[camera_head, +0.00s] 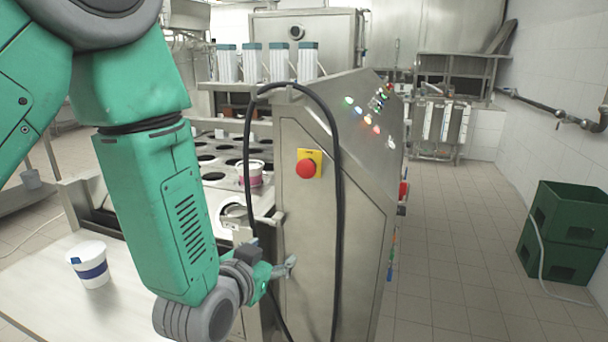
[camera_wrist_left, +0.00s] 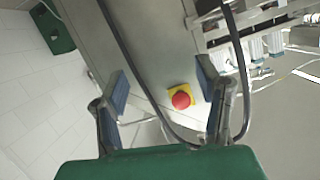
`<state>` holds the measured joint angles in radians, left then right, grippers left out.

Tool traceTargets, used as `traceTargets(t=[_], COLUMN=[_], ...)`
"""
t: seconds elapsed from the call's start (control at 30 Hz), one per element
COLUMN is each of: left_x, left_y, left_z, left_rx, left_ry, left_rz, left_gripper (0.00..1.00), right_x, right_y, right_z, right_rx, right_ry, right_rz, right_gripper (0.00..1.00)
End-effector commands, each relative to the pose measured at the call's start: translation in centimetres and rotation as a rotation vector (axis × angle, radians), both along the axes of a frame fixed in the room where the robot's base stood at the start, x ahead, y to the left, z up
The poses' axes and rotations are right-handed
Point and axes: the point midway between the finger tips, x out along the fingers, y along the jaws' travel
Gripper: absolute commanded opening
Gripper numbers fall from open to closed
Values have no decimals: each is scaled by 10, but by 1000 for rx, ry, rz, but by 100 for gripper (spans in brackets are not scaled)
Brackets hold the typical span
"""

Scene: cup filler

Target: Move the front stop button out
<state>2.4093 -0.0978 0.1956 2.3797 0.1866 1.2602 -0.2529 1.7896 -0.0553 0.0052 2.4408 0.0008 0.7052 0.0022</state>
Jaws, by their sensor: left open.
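The front stop button (camera_head: 306,169) is a round red knob on a yellow square plate, on the front metal panel of the filler machine (camera_head: 300,230). In the left wrist view the button (camera_wrist_left: 181,100) shows between my open fingers, closer to the right one, with the panel behind it. My left gripper (camera_head: 287,268) is below and slightly left of the button in the head view, in front of the panel. It also shows in the left wrist view (camera_wrist_left: 164,90), empty and apart from the button. My right gripper is in neither view.
A black cable (camera_head: 339,180) loops over the panel around the button. A cup (camera_head: 250,174) stands on the machine's plate and another cup (camera_head: 89,264) on the table (camera_head: 40,290) at left. Green crates (camera_head: 563,232) stand at right.

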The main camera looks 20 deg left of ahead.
Motion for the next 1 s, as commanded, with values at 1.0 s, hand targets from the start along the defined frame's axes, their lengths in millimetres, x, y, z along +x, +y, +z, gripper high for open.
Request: traceTargets(t=[1.0], left_x=[147], left_y=[-14], left_z=[106], left_rx=[26], left_ry=[-301], left_rz=[4], left_gripper=[58], right_x=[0], right_y=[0], right_z=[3], right_rx=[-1], right_ry=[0], right_rz=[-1], right_gripper=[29])
